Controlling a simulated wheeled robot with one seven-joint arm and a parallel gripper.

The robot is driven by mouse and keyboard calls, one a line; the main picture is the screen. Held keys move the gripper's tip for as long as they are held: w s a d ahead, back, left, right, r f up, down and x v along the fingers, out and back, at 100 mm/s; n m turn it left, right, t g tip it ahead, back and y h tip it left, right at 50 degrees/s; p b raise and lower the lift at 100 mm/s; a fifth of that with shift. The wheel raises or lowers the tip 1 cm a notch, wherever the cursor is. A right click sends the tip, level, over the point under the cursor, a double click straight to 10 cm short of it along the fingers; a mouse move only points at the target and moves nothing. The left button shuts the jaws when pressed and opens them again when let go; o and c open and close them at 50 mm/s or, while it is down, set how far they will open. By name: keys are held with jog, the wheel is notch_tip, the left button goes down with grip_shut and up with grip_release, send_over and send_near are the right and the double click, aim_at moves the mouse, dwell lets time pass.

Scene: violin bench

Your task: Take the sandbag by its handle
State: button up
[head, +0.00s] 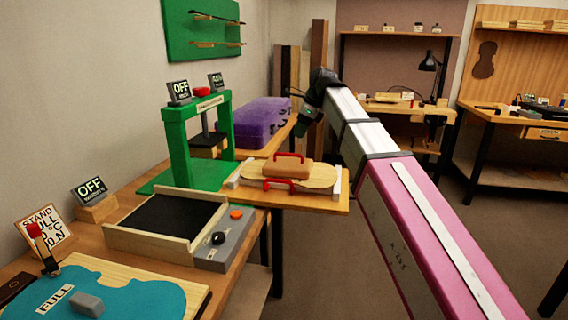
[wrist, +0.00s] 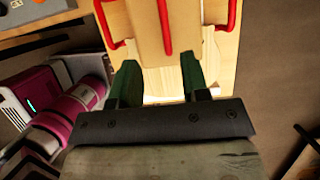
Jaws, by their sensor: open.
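Two more red handles stand at the left (wrist: 104,24) and right (wrist: 232,16) sides. My gripper (wrist: 160,82) is open and empty. Its dark green fingers point toward the sandbag and appear apart from the handles.
A black-topped tray (head: 160,222) with a grey control box (head: 224,240) is nearer on the bench. Open floor (head: 440,225) lies to the right.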

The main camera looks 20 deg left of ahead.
aim_at(288, 154)
jog(key=shift+a+f, duration=0.2)
jog(key=x, duration=0.4)
jog(key=shift+f, duration=0.15)
jog(key=shift+w+a+x, duration=0.1)
jog(key=shift+w+x, duration=0.05)
jog(key=shift+x, duration=1.35)
jog(key=shift+w+a+x, duration=0.1)
jog(key=shift+w+x, duration=0.05)
jog(key=shift+x, duration=1.4)
grip_shut()
